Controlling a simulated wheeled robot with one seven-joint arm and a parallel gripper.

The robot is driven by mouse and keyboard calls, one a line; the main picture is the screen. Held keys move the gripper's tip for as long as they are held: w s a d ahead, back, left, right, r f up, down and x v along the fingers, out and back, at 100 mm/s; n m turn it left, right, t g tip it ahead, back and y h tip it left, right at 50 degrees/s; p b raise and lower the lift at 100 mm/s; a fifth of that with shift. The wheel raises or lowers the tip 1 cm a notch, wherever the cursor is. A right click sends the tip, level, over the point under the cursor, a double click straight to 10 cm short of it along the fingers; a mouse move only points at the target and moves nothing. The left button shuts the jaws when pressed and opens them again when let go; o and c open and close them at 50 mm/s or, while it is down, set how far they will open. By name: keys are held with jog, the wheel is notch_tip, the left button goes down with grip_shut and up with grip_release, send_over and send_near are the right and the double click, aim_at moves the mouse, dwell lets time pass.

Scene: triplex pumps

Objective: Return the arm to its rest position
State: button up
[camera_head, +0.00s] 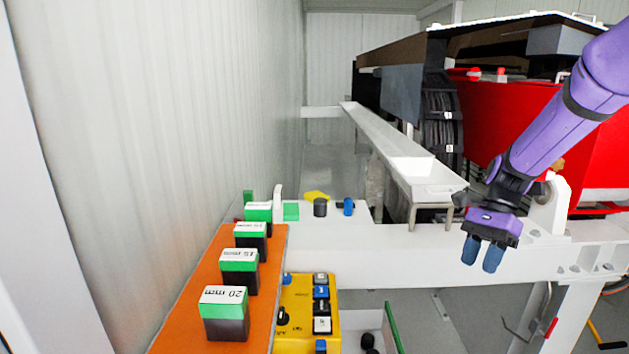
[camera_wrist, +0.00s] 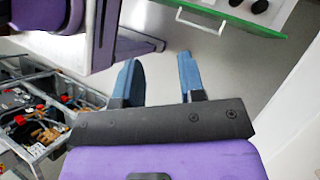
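My gripper (camera_head: 483,254) hangs at the right of the head view, at the end of my purple arm, with its two blue fingers pointing down. It appears in front of the white beam, with nothing between the fingers. In the wrist view my gripper (camera_wrist: 163,75) shows its two blue fingers apart, with grey floor seen between them. It holds nothing.
An orange shelf (camera_head: 190,318) carries several green-topped blocks at lower left. A yellow control box (camera_head: 295,299) stands beside it. A white beam (camera_head: 420,249) crosses the middle, and a red machine (camera_head: 490,115) stands at right. The wrist view shows a green-edged panel (camera_wrist: 225,22) and a metal crate (camera_wrist: 40,115).

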jog(key=s+a+r+n+t+h, duration=0.1)
jog(key=s+r+n+t, duration=0.4)
jog(key=s, duration=0.5)
jog(key=s+a+r+n+t+h, duration=0.1)
jog(key=s+r+n+t+h, duration=0.3)
jog(key=s+r+n, duration=0.4)
jog(key=s+r+t, duration=0.1)
jog(key=s+r, duration=0.1)
jog(key=s, duration=0.1)
jog(key=shift+s+r+t, duration=0.25)
jog(key=shift+r+t, duration=0.05)
